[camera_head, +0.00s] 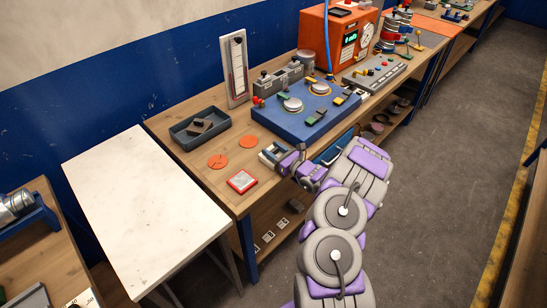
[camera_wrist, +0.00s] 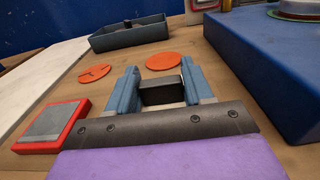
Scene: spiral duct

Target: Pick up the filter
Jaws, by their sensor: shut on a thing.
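My gripper (camera_head: 272,153) is low over the wooden bench, near its front edge. In the wrist view its two blue-grey fingers (camera_wrist: 160,85) are shut on a small dark block (camera_wrist: 161,94). I cannot tell for certain whether this block is the filter. Its lower part is hidden by my gripper's dark plate. A flat square piece with a red frame and a grey face (camera_head: 242,181) lies on the bench to the left of my gripper. It also shows at the left in the wrist view (camera_wrist: 54,125).
Two orange discs (camera_head: 218,161) (camera_head: 248,141) lie flat on the bench. A dark tray (camera_head: 185,144) stands behind them with a brownish block inside. A large blue box (camera_head: 296,118) with knobs stands to the right. A white-topped table (camera_head: 146,205) adjoins at the left.

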